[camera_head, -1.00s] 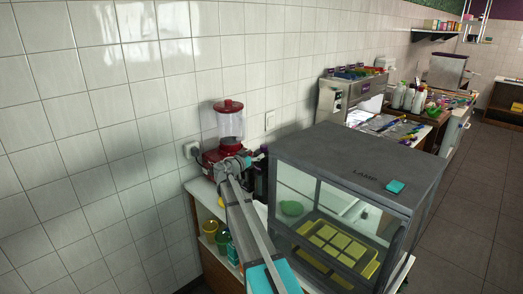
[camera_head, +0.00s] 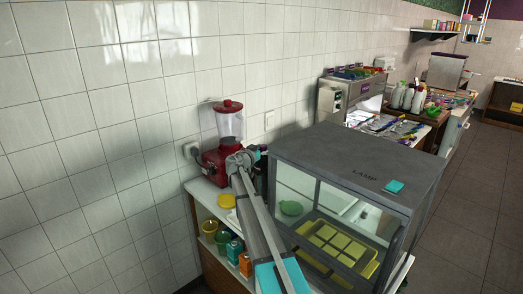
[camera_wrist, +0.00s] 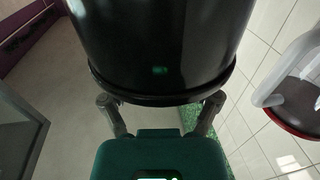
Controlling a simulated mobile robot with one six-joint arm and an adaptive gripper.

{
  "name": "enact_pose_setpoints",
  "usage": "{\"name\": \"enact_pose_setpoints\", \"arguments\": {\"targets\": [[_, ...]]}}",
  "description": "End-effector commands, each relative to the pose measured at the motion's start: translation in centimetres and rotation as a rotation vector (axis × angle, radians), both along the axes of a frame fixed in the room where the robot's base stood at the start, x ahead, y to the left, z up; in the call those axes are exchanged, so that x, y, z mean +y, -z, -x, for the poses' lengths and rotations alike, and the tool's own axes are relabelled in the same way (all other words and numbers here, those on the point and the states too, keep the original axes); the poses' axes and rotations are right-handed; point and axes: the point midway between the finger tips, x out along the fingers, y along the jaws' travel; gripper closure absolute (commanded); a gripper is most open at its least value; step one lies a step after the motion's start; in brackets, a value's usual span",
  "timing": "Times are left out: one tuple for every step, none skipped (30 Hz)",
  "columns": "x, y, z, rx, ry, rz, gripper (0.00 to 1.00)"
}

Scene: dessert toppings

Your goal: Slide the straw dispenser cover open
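A large black cylinder with a rim around its lower edge, apparently the straw dispenser (camera_wrist: 160,45), fills the upper middle of the wrist view. A dark upright thing (camera_head: 261,168) behind my arm in the head view may be the same dispenser, mostly hidden. My gripper (camera_wrist: 161,108) is open, its two fingers wide apart, one at each side of the cylinder's rim. I cannot tell whether they touch it. No separate cover or straws can be made out. In the head view my gripper is largely hidden behind my wrist.
A red blender (camera_head: 229,135) stands close left of my wrist, against the tiled wall. A glass display case (camera_head: 365,160) with a yellow tray stands just right of my arm.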

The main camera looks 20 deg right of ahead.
Motion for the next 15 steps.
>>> {"name": "enact_pose_setpoints", "arguments": {"targets": [[0.0,0.0,0.0,0.000,0.000,0.000,0.38],[0.0,0.0,0.0,0.000,0.000,0.000,0.43],[0.0,0.0,0.0,0.000,0.000,0.000,0.51],[0.0,0.0,0.0,0.000,0.000,0.000,0.56],[0.0,0.0,0.0,0.000,0.000,0.000,0.62],[0.0,0.0,0.0,0.000,0.000,0.000,0.69],[0.0,0.0,0.0,0.000,0.000,0.000,0.75],[0.0,0.0,0.0,0.000,0.000,0.000,0.80],[0.0,0.0,0.0,0.000,0.001,0.000,0.88],[0.0,0.0,0.0,0.000,0.001,0.000,0.93],[0.0,0.0,0.0,0.000,0.001,0.000,0.99],[0.0,0.0,0.0,0.000,0.001,0.000,1.00],[0.0,0.0,0.0,0.000,0.001,0.000,1.00],[1.1,0.0,0.0,0.000,-0.003,0.000,1.00],[0.6,0.0,0.0,0.000,-0.001,0.000,1.00]]}}
